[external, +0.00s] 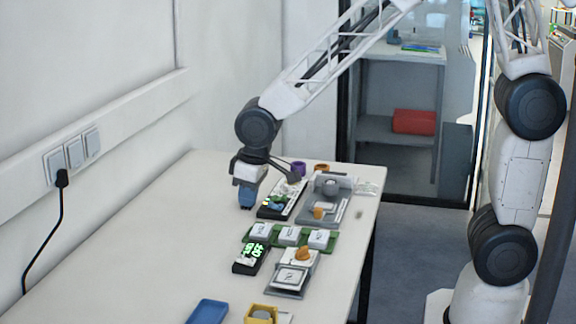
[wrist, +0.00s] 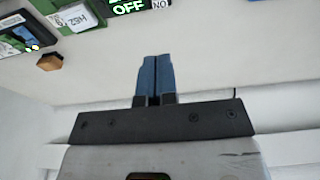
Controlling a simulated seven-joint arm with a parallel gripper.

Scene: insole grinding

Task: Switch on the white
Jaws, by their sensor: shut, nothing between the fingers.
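My gripper (external: 247,200) has blue fingers pressed together with nothing between them. It hangs over the far part of the white table, left of a black panel with a small lit screen (external: 272,206). In the wrist view the shut fingertips (wrist: 155,62) point at bare table, below a display reading "OFF" (wrist: 128,5). Several white blocks (external: 289,234) with small labels sit on a green board (external: 276,241). A white unit with an orange knob (external: 303,254) stands nearer. I cannot tell which white thing is meant.
A black display with green digits (external: 251,257) lies left of the white unit. A grey machine (external: 330,190) stands at the back right. A blue tray (external: 207,313) and a yellow box (external: 262,313) are at the front. White wall switches (external: 74,152) are at left. The left table is clear.

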